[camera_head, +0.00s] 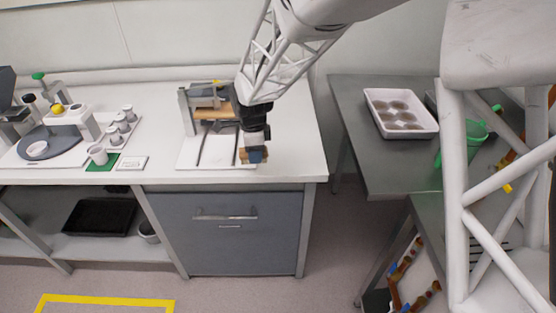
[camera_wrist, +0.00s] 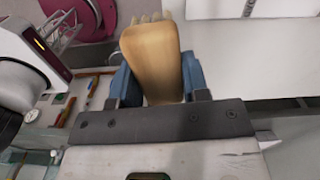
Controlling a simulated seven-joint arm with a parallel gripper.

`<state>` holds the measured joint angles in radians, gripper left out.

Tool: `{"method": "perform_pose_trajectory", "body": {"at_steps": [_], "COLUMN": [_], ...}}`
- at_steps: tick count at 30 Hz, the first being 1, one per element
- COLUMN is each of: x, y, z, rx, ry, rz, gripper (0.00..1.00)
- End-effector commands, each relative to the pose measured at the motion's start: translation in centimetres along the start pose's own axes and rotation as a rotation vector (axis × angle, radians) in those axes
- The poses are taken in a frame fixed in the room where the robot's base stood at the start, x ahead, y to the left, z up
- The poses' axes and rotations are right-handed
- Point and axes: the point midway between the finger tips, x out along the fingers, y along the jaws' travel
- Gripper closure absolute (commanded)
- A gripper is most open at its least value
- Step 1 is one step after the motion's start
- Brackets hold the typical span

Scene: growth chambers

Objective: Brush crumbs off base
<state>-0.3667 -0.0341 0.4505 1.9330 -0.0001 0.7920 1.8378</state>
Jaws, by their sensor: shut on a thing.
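The base is a flat white board (camera_head: 190,158) with dark rails on the bench, under a small stand with a wooden shelf (camera_head: 214,114). My gripper (camera_head: 256,155) is low over the base's front right corner, close to the bench's front edge. Its blue fingers (camera_wrist: 156,78) are shut on a tan wooden-handled brush (camera_wrist: 150,55) in the wrist view. Pale bristles show at the brush's far end. In the head view only a bit of the brush (camera_head: 246,155) shows beside the fingers. I cannot tell whether it touches the base. I cannot make out crumbs.
Left of the base are a small white card (camera_head: 131,163), a green mat (camera_head: 101,164) with a cup, and a rack of white cups (camera_head: 120,126). A gap separates the bench from a metal table (camera_head: 373,170) bearing a white tray (camera_head: 376,119) and green containers (camera_head: 475,133).

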Motion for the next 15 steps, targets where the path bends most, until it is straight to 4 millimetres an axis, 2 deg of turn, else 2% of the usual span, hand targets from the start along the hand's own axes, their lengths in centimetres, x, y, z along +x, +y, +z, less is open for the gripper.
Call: {"method": "perform_pose_trajectory", "body": {"at_steps": [1,3,9,15], "x": [-0.2,-0.5,-1.1,-1.6], "y": [-0.8,-1.8,-4.0,-5.0], "z": [1.6,3.5,8.6,11.8], "rx": [-0.005,-0.005,-0.004,-0.002], "ry": [0.000,0.000,0.000,0.000], "rz": [0.000,-0.001,0.000,0.001], "gripper": [0.77,0.77,0.77,0.77]}}
